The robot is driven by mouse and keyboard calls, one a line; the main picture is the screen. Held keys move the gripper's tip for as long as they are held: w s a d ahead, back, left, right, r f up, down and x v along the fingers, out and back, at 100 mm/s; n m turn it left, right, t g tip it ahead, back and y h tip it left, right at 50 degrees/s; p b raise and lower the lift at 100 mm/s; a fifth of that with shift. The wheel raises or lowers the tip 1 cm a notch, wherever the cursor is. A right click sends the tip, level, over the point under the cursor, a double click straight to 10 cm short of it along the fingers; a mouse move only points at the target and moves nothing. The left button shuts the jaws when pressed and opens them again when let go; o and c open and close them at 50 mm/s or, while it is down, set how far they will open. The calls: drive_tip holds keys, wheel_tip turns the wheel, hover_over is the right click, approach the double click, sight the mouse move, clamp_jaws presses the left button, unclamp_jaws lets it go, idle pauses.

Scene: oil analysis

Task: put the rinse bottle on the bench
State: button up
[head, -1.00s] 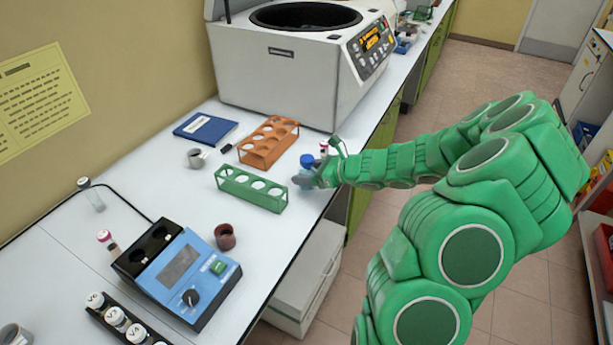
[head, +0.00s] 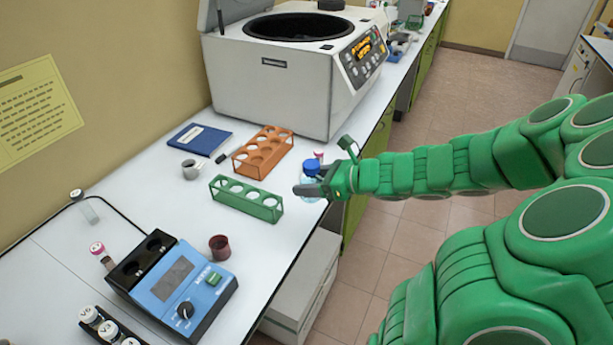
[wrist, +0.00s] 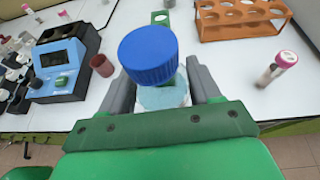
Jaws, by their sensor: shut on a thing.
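The rinse bottle, a clear bottle with a blue screw cap (head: 312,167), is at the right edge of the bench (head: 262,235), beside the green rack. My gripper (head: 312,190) is shut on it from the right. In the wrist view the blue cap (wrist: 148,55) shows large, with the bottle body (wrist: 163,96) between the two grey fingers. The bottle looks upright. Whether its base touches the bench cannot be told, since the fingers hide its lower part.
A green rack (head: 246,199) stands just left of the bottle, with an orange rack (head: 263,153) behind it. The blue device (head: 182,285) and a dark red cup (head: 220,247) are nearer. The centrifuge (head: 277,88) is at the back.

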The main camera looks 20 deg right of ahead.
sight(311, 181)
drive_tip(key=shift+s+a+r, duration=0.1)
drive_tip(key=shift+s+r, duration=0.25)
drive_tip(key=shift+s, duration=0.35)
drive_tip(key=shift+s+r, duration=0.3)
drive_tip(key=shift+s, duration=0.4)
